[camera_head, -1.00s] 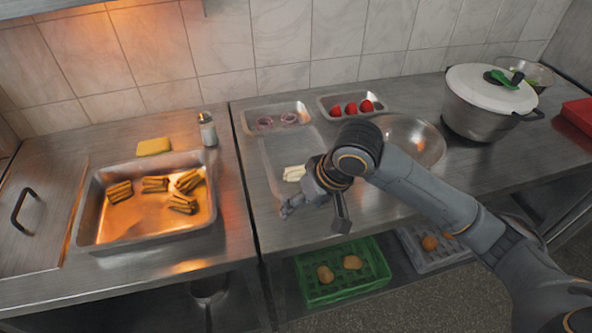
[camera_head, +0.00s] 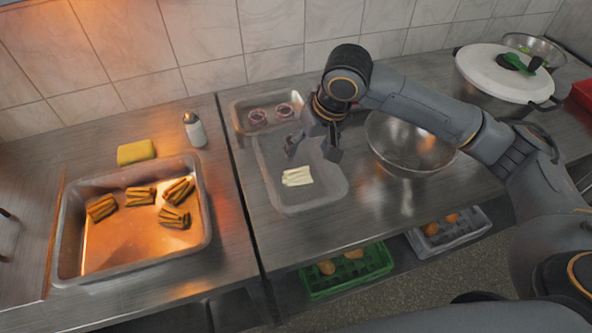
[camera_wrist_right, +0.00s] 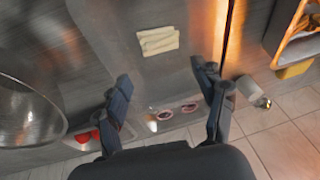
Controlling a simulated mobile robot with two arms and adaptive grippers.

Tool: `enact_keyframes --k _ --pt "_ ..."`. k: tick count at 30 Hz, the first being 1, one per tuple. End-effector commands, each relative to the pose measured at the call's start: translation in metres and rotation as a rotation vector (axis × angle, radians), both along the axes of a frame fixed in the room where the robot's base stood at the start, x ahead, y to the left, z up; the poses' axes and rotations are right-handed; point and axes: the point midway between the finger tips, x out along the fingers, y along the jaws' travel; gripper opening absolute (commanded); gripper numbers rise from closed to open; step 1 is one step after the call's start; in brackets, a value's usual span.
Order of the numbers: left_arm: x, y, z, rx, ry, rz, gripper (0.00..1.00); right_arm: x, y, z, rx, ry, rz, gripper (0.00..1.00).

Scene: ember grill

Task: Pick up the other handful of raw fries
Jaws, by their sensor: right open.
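A pale handful of raw fries (camera_head: 297,177) lies in a shallow grey tray (camera_head: 318,198) left of the metal bowl. The same fries show in the right wrist view (camera_wrist_right: 158,40), beyond the fingertips. My right gripper (camera_head: 312,154) is open and empty above the tray, just behind the fries in the head view. Its two fingers (camera_wrist_right: 165,82) are spread wide in the right wrist view, with nothing between them touching. My left gripper does not show in either view.
A metal pan (camera_head: 64,240) at left holds several bundles of browned fries. A yellow sponge-like block (camera_head: 137,152) and a shaker (camera_head: 195,130) stand behind it. A small tray with onion rings (camera_head: 240,122), a metal bowl (camera_head: 425,165) and a lidded pot (camera_head: 505,75) are nearby.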

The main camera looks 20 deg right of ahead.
Motion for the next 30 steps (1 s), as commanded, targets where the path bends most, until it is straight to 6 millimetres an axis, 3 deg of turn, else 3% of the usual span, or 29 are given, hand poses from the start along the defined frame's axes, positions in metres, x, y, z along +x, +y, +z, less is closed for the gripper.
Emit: enact_keyframes --k 3,6,13,18,24,30 --pt "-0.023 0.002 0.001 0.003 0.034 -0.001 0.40 0.005 0.004 -0.022 0.001 0.002 0.001 0.69" --pt "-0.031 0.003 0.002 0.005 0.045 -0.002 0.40 0.008 0.006 -0.034 0.000 0.000 0.001 0.69" --pt "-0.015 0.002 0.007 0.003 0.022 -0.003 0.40 0.010 0.009 -0.050 -0.002 0.001 0.002 0.69" --pt "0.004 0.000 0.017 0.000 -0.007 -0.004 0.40 0.011 0.014 -0.075 -0.001 0.002 0.002 0.69" --pt "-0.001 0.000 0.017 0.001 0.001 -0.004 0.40 0.016 0.016 -0.093 -0.001 -0.002 0.001 0.69" --pt "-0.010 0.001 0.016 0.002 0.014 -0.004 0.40 0.016 0.016 -0.093 0.000 -0.003 0.002 0.69"
